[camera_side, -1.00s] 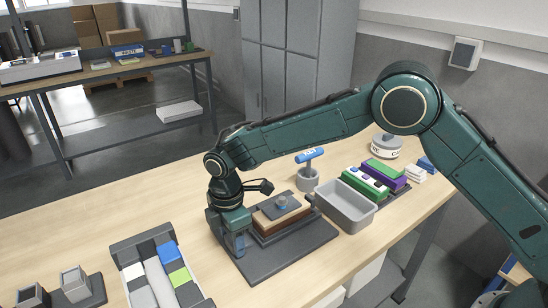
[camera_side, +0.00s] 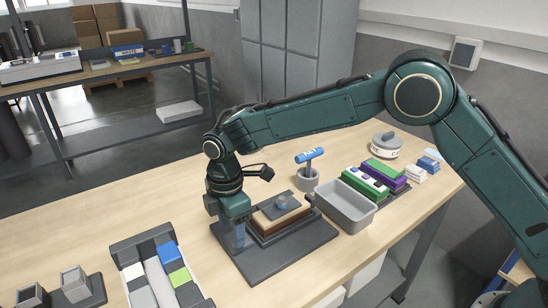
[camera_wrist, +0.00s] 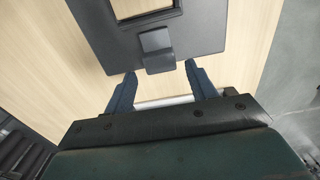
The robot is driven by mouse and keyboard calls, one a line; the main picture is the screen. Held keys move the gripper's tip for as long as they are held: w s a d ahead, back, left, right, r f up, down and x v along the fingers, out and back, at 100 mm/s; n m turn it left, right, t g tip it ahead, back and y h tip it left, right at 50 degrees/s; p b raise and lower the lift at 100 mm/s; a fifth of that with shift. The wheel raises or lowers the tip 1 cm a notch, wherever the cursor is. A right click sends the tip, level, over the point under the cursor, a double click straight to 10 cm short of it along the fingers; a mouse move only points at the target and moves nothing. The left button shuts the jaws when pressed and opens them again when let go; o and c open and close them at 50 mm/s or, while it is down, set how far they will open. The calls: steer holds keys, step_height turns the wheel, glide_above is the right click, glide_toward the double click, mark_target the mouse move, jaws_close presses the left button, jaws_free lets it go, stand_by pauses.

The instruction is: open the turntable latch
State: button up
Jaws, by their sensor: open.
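My gripper (camera_side: 238,238) is above the plate's left part and points down. In the wrist view, my gripper (camera_wrist: 160,74) has its two blue fingers apart with nothing between them, the tab just beyond the tips.
Green and purple blocks (camera_side: 375,178) lie further right, near a round grey lidded item (camera_side: 387,146). A tray of coloured blocks (camera_side: 162,277) stands front left.

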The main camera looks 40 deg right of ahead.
steer(key=shift+r, duration=1.7)
